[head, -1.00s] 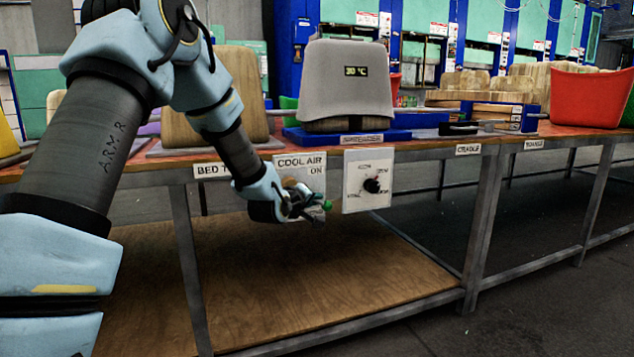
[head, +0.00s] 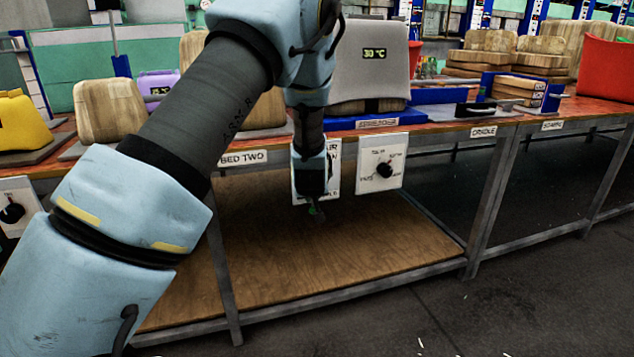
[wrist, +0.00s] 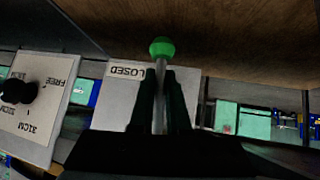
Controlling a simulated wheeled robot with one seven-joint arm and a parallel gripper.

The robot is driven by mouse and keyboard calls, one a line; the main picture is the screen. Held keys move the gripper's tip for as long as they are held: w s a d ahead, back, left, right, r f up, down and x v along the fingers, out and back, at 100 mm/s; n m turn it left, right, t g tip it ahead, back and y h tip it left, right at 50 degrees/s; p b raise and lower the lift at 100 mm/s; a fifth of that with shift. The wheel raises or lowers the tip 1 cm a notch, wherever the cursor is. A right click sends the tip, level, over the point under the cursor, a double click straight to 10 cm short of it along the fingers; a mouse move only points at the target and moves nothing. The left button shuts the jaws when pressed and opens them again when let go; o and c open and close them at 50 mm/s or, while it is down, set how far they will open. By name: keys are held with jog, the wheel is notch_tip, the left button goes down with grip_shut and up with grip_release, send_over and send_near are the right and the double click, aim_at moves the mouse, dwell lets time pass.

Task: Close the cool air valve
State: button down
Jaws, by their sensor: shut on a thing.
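The cool air valve is a metal lever (wrist: 159,115) with a round green knob (wrist: 161,47) on its end, in front of a white panel (wrist: 187,90). In the wrist view the panel's lettering, upside down, reads CLOSED beside the lever. My gripper (wrist: 160,75) is shut on the lever, one dark finger on each side of the rod, with the knob beyond the fingertips. In the head view the dark green knob (head: 317,214) hangs below the panel and the lever points down. My wrist hides most of the panel there.
A dial panel with a black knob (head: 384,171) is just right of the valve; it also shows in the wrist view (wrist: 17,91). The wooden lower shelf (head: 340,255) is bare.

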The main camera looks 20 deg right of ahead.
jog(key=shift+a+m+y+p, duration=0.3)
jog(key=shift+a+y+p, duration=0.25)
jog(key=shift+p, duration=0.65)
jog(key=shift+w+f, duration=0.1)
jog(key=c, duration=0.9)
grip_release()
jog(key=v, duration=1)
jog(key=shift+s+r+p, duration=0.3)
jog(key=shift+r+p, duration=0.05)
jog(key=shift+p, duration=0.05)
